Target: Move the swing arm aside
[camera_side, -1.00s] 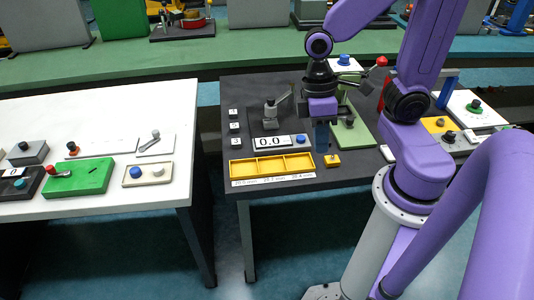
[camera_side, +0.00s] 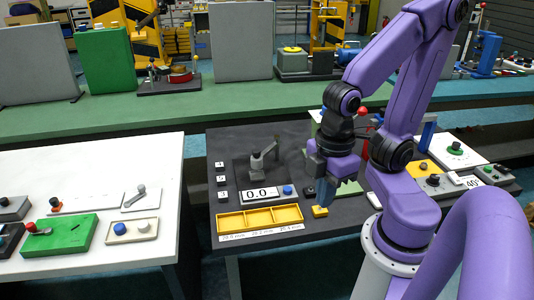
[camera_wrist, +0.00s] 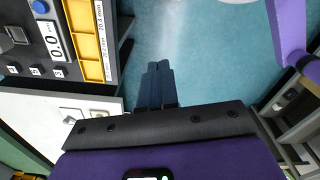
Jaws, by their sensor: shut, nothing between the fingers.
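A grey post with a slanted arm (camera_side: 264,157) stands on a dark plate behind the 0.0 display (camera_side: 258,194) in the side view. It looks like the swing arm, but I cannot be sure. A lever with a red ball (camera_side: 363,111) and a green base (camera_side: 348,188) show behind my gripper, largely hidden by it. In the wrist view my closed fingers (camera_wrist: 158,84) appear against the blue floor, and the slanted arm is not clearly visible.
A yellow three-part tray (camera_side: 259,217) lies in front of the display on the dark table. A white table (camera_side: 85,180) with several small fixtures stands at left, across a gap. A yellow plate (camera_side: 423,167) and other fixtures lie at right, close to my arm.

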